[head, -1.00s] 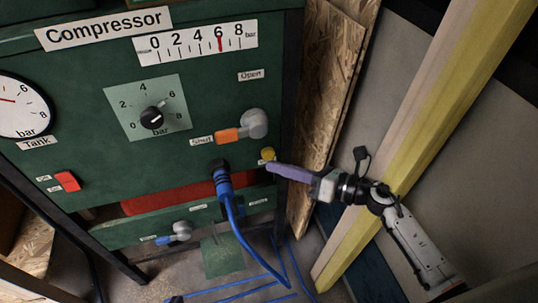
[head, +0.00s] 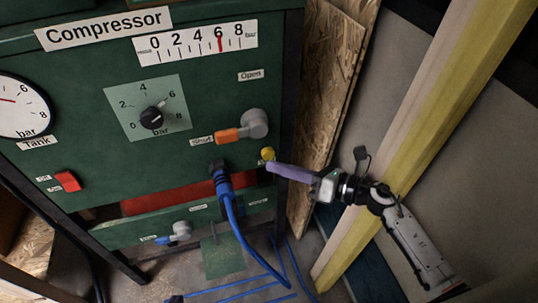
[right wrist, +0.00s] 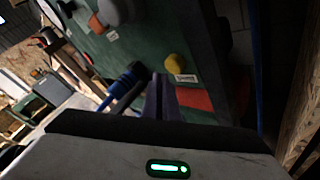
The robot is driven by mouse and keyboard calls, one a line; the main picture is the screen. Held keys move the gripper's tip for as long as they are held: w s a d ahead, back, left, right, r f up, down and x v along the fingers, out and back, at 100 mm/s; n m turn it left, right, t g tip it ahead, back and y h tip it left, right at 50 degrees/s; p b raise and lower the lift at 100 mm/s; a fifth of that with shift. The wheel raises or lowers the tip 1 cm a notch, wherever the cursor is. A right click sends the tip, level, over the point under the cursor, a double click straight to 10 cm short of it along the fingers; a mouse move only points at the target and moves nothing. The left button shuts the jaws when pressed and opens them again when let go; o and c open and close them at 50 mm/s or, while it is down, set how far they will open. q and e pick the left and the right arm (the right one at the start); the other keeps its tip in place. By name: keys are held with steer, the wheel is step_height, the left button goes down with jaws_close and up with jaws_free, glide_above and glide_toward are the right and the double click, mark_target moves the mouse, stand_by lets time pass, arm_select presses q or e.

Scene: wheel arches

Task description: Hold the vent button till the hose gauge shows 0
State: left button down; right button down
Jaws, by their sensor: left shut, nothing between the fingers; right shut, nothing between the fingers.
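The yellow button (head: 267,154) is on the lower right of the green compressor panel, and it also shows in the right wrist view (right wrist: 175,62) with a small label beside it. The gauge strip (head: 197,43) at the top runs from 0 to 8 bar, with its red pointer at 6. Which gauge is named for the hose is not readable. My right gripper (head: 270,167) is shut and empty, its purple fingertips just below the button. The wrist view shows the fingertips (right wrist: 158,78) beside the button, not over it. My left gripper is not in view.
An orange-handled valve (head: 242,130) points to Shut above the button. A blue hose (head: 232,210) hangs from a fitting left of my fingertips. The pressure knob (head: 151,118), round tank gauge (head: 18,106) and red switch (head: 67,181) are further left. A timber post (head: 425,130) stands at right.

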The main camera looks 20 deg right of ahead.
steer(key=shift+w, duration=0.2)
stand_by(0.4)
steer(key=shift+w, duration=0.25)
steer(key=shift+w, duration=0.1)
stand_by(0.4)
steer(key=shift+w, duration=0.25)
steer(key=shift+w+b, duration=0.25)
steer(key=shift+b, duration=0.05)
stand_by(1.3)
